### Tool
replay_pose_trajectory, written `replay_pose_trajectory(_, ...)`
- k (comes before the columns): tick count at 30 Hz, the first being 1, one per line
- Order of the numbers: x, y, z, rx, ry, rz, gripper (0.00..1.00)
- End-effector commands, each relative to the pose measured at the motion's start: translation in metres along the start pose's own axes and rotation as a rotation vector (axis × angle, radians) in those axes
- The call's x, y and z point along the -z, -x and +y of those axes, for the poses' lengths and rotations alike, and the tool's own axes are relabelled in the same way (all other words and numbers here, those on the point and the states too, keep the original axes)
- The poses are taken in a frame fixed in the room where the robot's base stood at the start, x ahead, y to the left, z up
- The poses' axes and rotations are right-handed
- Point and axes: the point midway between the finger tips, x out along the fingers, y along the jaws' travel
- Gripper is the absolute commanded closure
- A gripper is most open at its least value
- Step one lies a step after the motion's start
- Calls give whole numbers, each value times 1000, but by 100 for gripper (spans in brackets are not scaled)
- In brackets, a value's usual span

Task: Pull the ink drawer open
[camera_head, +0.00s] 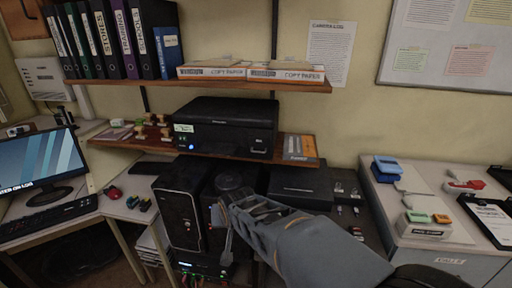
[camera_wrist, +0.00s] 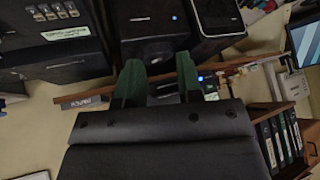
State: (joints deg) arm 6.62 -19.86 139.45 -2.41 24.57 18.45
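The black printer (camera_head: 225,127) stands on the middle wooden shelf. It has a blue light at its lower left and a small pale handle (camera_head: 258,142) at the right of its front. I cannot read which part is the ink drawer. My gripper (camera_head: 232,208) is below and in front of that shelf, before the black computer towers, apart from the printer. In the wrist view the gripper (camera_wrist: 158,66) shows two dark green fingers with a gap between them and nothing held. The printer is mostly hidden behind the fingers and palm there.
The shelf edge (camera_head: 130,148) lies above my gripper and carries stamps and a pad stack (camera_head: 300,147). Black towers (camera_head: 180,207) stand close by. A black box (camera_head: 300,187) is at the right. The upper shelf (camera_head: 230,86) overhangs the printer.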

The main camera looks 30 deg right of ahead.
Motion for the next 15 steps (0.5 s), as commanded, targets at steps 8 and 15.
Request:
replay_pose_trajectory(8,122,-73,63,147,-611,475,67)
replay_pose_trajectory(15,161,-100,122,439,-974,765,67)
